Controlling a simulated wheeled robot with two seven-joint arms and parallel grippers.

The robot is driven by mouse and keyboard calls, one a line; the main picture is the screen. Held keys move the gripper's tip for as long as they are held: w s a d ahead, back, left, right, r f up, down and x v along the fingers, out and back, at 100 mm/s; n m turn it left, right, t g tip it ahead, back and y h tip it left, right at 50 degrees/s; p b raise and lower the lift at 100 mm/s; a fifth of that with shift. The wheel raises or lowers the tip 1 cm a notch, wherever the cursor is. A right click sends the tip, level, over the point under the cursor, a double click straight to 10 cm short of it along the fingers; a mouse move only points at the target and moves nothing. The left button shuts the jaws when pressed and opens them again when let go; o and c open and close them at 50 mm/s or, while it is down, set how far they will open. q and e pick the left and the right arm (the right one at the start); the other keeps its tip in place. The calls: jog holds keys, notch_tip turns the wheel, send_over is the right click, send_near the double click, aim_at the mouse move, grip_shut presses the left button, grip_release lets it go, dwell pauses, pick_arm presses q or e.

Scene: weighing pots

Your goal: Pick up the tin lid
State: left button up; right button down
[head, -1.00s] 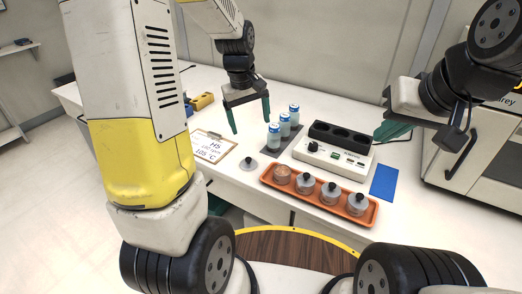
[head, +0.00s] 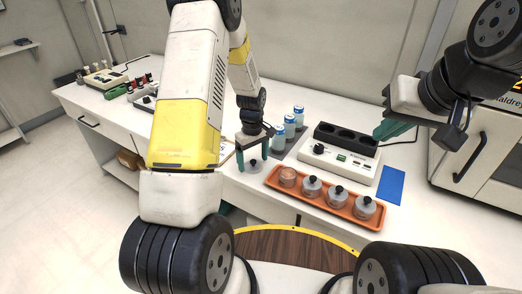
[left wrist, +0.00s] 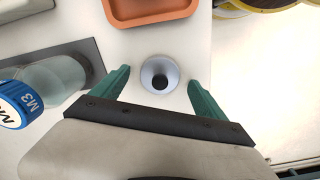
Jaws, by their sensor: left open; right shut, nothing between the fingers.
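The tin lid (head: 254,165) is a small grey disc with a black knob, lying on the white table left of the orange tray. It also shows in the left wrist view (left wrist: 160,73), between my finger tips and a little beyond them. My left gripper (head: 252,160) is open, its green fingers pointing down on either side of the lid in the head view; whether they touch it I cannot tell. My right gripper (head: 392,128) is shut and empty, above the right side of the table near the heating block.
The orange tray (head: 283,191) holds one open tin and several with knobbed lids. Blue-capped bottles (head: 290,124) stand on a dark mat behind the lid, one labelled M3 (left wrist: 22,108). A white device (head: 338,163) and a blue mat (head: 390,186) lie to the right.

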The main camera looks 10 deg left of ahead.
pick_arm(q)
jog(key=shift+f, duration=0.5)
jog(key=c, duration=1.3)
